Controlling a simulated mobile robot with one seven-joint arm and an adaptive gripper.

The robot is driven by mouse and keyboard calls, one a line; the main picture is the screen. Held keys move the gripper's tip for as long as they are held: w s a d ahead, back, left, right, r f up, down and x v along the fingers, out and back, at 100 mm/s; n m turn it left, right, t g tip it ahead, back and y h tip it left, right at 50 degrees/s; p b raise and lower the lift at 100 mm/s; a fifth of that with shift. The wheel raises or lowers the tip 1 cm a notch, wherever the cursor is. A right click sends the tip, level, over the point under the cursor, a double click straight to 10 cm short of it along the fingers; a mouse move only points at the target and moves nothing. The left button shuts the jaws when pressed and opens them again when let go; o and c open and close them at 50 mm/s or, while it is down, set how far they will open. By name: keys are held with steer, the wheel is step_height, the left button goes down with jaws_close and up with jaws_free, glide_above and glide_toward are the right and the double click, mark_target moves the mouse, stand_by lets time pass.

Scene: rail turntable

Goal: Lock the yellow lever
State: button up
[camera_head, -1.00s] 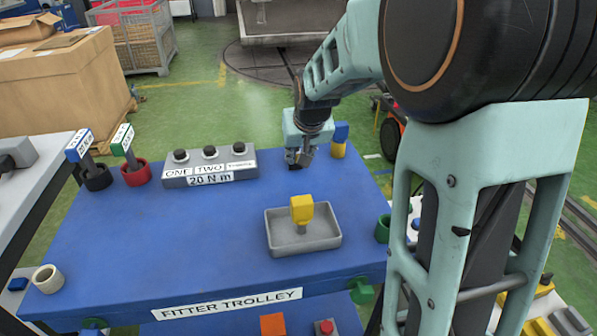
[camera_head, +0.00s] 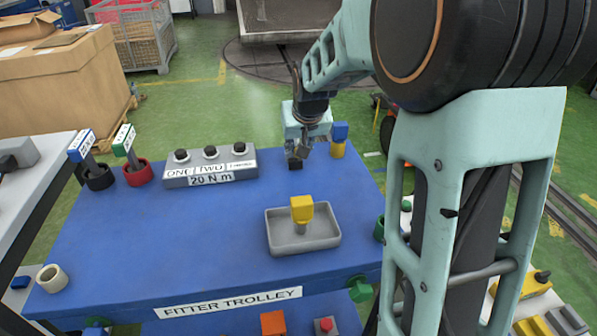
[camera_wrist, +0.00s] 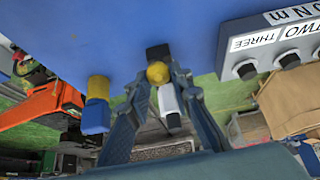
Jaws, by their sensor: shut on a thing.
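The yellow lever shows in the wrist view as a round yellow knob (camera_wrist: 158,72) between my fingertips, with a pale bar just below it. A small black block (camera_wrist: 158,52) lies right by it at the trolley's far edge. My gripper (camera_wrist: 160,80) is shut on the knob. In the head view my gripper (camera_head: 296,155) points down at the far edge of the blue trolley, and its fingers and wrist hide the knob. How the lever joins the block cannot be told.
A grey tray (camera_head: 322,240) holding a yellow-headed piece (camera_head: 302,207) stands nearer on the trolley (camera_head: 190,240). A blue-and-yellow post (camera_head: 339,140) stands close right of my gripper. A grey three-button box (camera_head: 210,172) is to the left. Mid-trolley is clear.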

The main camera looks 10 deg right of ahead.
steer(key=shift+w+r, duration=0.45)
steer(key=shift+w, duration=0.2)
steer(key=shift+p, duration=0.35)
steer(key=shift+w+r, duration=0.25)
steer(key=shift+w, duration=0.15)
steer(key=shift+w+p, duration=0.3)
steer(key=shift+w, duration=0.05)
steer(key=shift+w+r+p, duration=0.15)
steer(key=shift+w+p, duration=0.15)
steer(key=shift+w, duration=0.45)
steer(key=shift+c, duration=0.5)
